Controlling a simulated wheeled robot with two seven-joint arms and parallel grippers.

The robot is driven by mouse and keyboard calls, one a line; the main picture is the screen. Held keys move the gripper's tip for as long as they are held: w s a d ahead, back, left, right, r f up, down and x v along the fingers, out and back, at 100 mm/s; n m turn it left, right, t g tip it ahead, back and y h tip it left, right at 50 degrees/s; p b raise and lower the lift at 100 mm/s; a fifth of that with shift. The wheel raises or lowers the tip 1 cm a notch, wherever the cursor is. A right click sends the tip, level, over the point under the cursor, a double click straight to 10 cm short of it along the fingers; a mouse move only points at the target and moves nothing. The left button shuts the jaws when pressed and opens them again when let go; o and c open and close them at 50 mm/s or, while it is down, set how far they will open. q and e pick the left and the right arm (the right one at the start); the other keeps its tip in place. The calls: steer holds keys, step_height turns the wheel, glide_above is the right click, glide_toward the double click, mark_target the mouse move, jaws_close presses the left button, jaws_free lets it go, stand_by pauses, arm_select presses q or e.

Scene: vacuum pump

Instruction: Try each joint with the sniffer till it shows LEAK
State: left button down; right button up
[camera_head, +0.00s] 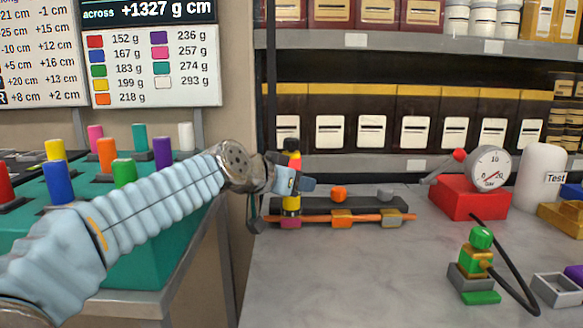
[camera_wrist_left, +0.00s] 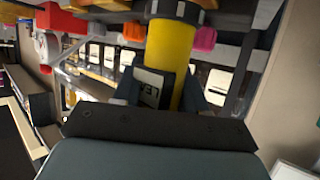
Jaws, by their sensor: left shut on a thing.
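My left gripper (camera_head: 291,184) is shut on the sniffer (camera_head: 291,204), an upright yellow, red and black stick; its yellow body (camera_wrist_left: 170,65) fills the middle of the left wrist view. Its lower end is at the pink joint (camera_head: 291,223) at the left of the orange pipe (camera_head: 365,219); I cannot tell whether they touch. An orange joint (camera_head: 341,218) and a grey-tan joint (camera_head: 391,218) sit further right on the pipe. Behind are an orange knob (camera_head: 339,193) and a grey knob (camera_head: 386,193). My right gripper is not in view.
A gauge (camera_head: 490,168) on a red block (camera_head: 468,200) and a white tank (camera_head: 541,177) stand at the right. A green and brass valve (camera_head: 480,255) with a black hose stands in front. Coloured cylinders stand on a teal table (camera_head: 140,272) at the left. The front counter (camera_head: 350,285) is clear.

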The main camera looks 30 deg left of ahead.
mark_target(297, 148)
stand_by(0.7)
arm_select(q)
step_height(297, 148, up, 7)
steer(key=shift+r, duration=0.1)
stand_by(0.5)
